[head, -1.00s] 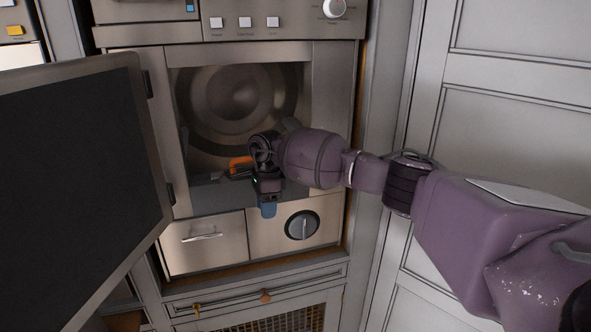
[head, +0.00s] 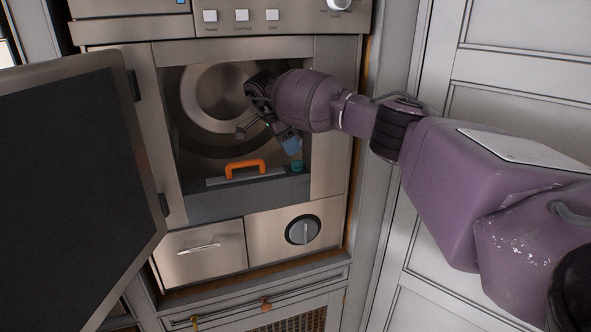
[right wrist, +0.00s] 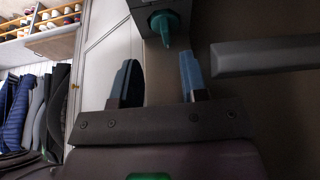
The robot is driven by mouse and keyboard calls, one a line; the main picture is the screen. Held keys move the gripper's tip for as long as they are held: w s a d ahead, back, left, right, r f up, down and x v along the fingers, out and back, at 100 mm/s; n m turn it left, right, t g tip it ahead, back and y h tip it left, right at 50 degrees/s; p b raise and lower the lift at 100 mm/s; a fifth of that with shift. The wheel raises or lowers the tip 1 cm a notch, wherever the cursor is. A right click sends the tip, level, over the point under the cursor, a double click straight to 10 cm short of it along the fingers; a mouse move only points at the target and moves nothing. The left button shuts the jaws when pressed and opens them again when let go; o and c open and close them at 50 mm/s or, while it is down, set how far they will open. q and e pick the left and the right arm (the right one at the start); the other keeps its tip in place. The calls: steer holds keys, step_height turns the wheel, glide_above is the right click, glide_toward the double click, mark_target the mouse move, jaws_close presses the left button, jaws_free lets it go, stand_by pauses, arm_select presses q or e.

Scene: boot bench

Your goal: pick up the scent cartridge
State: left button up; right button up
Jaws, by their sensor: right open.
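The scent cartridge appears to be the small teal piece (head: 298,166) at the right end of the grey sill in the machine's opening. In the right wrist view a teal tapered piece (right wrist: 165,28) sits in a dark holder, beyond the fingertips and between their lines. My right gripper (head: 268,136) is in the opening, above the sill and up-left of the teal piece, apart from it. Its blue-tipped fingers are spread and empty in the right wrist view (right wrist: 160,78). My left gripper is not in view.
An orange handle (head: 246,168) stands on the sill (head: 215,206), left of the teal piece. The machine's open dark door (head: 75,180) fills the left side. A drawer (head: 200,250) and a knob (head: 303,230) lie below. A grey bar (right wrist: 265,55) shows right of the fingers.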

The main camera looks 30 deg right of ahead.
mark_target(296, 161)
steer(key=x, duration=0.1)
steer(key=p+x, duration=0.1)
steer(key=x, duration=0.3)
steer(key=shift+w+d+f+p, duration=0.1)
steer(key=shift+w+d+p, duration=0.2)
steer(key=shift+d, duration=0.2)
steer(key=shift+a, duration=0.1)
jaws_close()
